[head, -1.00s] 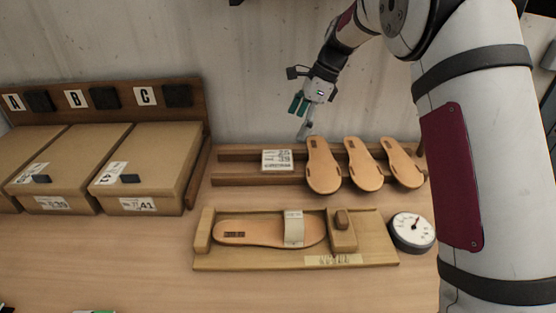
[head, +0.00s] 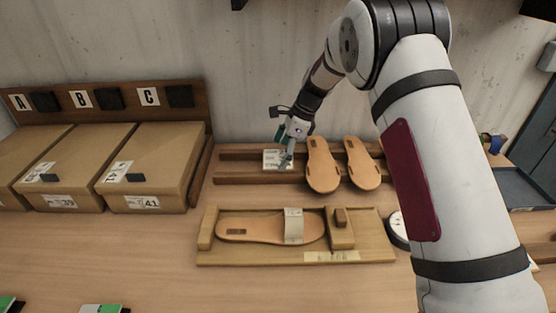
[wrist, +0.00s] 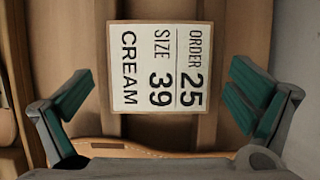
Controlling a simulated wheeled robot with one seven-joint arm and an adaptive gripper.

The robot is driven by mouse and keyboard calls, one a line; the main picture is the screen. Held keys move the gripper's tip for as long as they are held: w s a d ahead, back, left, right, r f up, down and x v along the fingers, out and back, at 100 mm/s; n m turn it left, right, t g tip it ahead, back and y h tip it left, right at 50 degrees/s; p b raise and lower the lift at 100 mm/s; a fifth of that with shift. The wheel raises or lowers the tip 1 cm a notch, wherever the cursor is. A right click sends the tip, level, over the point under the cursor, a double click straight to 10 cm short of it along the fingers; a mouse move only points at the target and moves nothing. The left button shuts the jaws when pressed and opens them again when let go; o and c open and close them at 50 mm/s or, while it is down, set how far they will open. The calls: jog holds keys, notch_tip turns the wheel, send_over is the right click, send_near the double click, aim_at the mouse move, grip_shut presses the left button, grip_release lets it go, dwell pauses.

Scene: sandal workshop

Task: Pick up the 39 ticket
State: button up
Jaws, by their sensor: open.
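The 39 ticket (wrist: 160,68) is a white card on a tan backing, printed "ORDER 25, SIZE 39, CREAM". In the wrist view it lies ahead of and between my open fingers, apart from both. In the head view the ticket (head: 273,159) rests on the wooden rack (head: 235,178), left of the sandal soles. My gripper (head: 284,150) is right at the ticket and covers its right part. In the wrist view my gripper (wrist: 160,108) has its green-padded fingers spread wide with nothing between the pads.
Tan soles (head: 322,166) lean on the rack just right of the ticket; a sole edge (wrist: 150,150) shows near my gripper. A jig (head: 220,255) holding a sandal sits in front. Boxes (head: 155,165) stand left. A partly hidden dial (head: 396,228) is right of the jig. The front table is mostly clear.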

jog(key=shift+f, duration=0.25)
dwell(0.5)
jog(key=c, duration=1.1)
